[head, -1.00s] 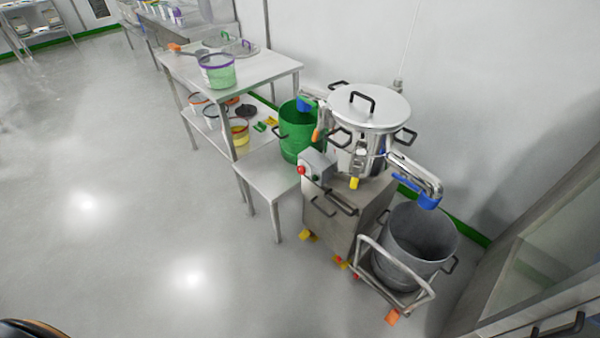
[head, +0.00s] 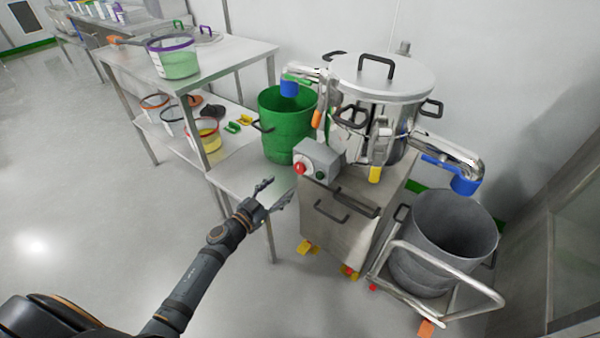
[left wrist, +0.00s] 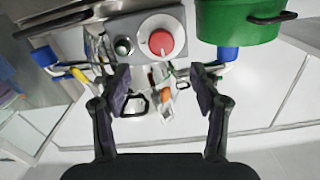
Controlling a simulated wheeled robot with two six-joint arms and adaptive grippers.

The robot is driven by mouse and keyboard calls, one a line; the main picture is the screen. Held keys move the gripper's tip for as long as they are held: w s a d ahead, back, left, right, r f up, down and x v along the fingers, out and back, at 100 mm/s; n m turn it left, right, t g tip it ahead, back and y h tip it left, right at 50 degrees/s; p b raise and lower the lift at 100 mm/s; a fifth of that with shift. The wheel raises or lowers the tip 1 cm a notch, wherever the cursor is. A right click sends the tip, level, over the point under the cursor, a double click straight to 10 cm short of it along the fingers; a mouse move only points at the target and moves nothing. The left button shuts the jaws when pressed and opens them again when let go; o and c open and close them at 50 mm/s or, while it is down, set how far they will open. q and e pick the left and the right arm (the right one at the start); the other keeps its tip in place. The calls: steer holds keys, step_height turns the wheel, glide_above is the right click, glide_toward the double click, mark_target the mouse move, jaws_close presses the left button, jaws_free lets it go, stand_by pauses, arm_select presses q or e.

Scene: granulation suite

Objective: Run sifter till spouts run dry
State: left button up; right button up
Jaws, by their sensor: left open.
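The steel sifter (head: 385,82) has a closed lid and stands on a steel cabinet. Its grey control box (head: 322,157) carries a red button (head: 300,168) and a small green button (head: 320,175). A blue-tipped left spout (head: 289,89) ends at the green drum (head: 288,145). The blue-tipped right spout (head: 465,184) points over the grey drum (head: 430,240). I cannot make out any powder falling. My left gripper (head: 278,190) is open and empty, just left of the control box. In the left wrist view, the red button (left wrist: 160,42) appears beyond the gap between its fingers (left wrist: 162,85). My right gripper is out of view.
The green drum stands on a low steel table (head: 235,182). The grey drum sits on a wheeled cart (head: 475,290) with a tubular handle. A steel shelf table (head: 215,60) holds tubs and a purple-rimmed bucket (head: 174,60). Floor at left is free.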

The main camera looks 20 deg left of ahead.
mark_target(298, 170)
arm_select(q)
steer(key=b+x, duration=0.1)
steer(key=x, duration=0.8)
steer(key=shift+w+f, duration=0.15)
steer(key=shift+f, duration=0.05)
steer(key=shift+w, duration=0.35)
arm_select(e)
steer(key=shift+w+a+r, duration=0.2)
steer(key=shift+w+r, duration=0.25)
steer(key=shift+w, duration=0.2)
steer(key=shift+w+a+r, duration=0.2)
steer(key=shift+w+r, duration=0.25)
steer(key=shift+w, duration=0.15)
arm_select(q)
steer(key=c, duration=1.2)
steer(key=shift+o, duration=0.2)
